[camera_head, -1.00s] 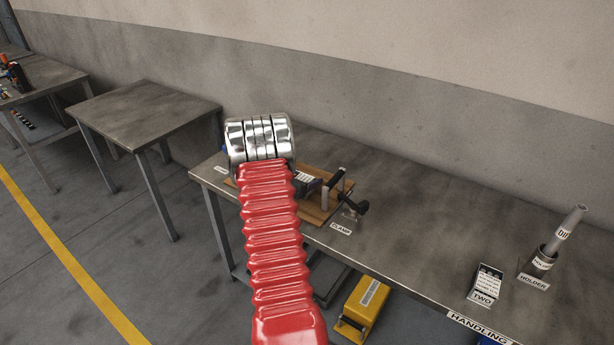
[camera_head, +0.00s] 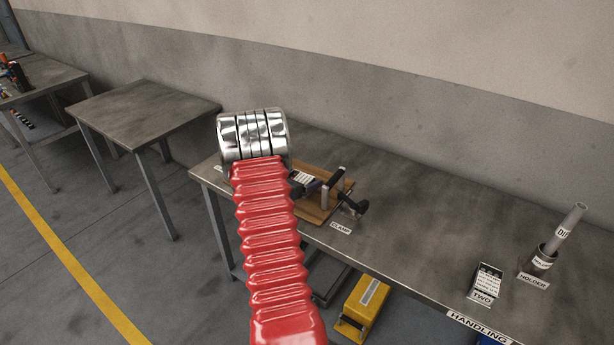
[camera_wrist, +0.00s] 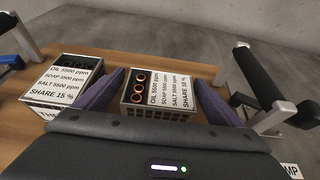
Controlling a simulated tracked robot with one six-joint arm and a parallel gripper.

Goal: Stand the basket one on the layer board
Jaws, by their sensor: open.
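A small basket (camera_wrist: 158,92) with dark slotted sides, copper-coloured rings and a white OIL/SOAP/SALT label stands upright on the wooden layer board (camera_wrist: 193,69). Its name tag is hidden, so I cannot read whether it is basket one. My gripper (camera_wrist: 160,95) is open, with one purple finger on each side of this basket; I cannot tell whether they touch it. A second basket (camera_wrist: 65,82), with a tag starting "TH", stands to the left. In the head view the layer board (camera_head: 312,211) lies on the bench, and my arm hides most of the gripper.
A clamp (camera_head: 350,203) with a black handle stands at the board's right side; its bar (camera_wrist: 262,80) is close right of the gripper. Basket TWO (camera_head: 487,281) and a holder (camera_head: 543,260) with a tube are farther right. The bench between is clear.

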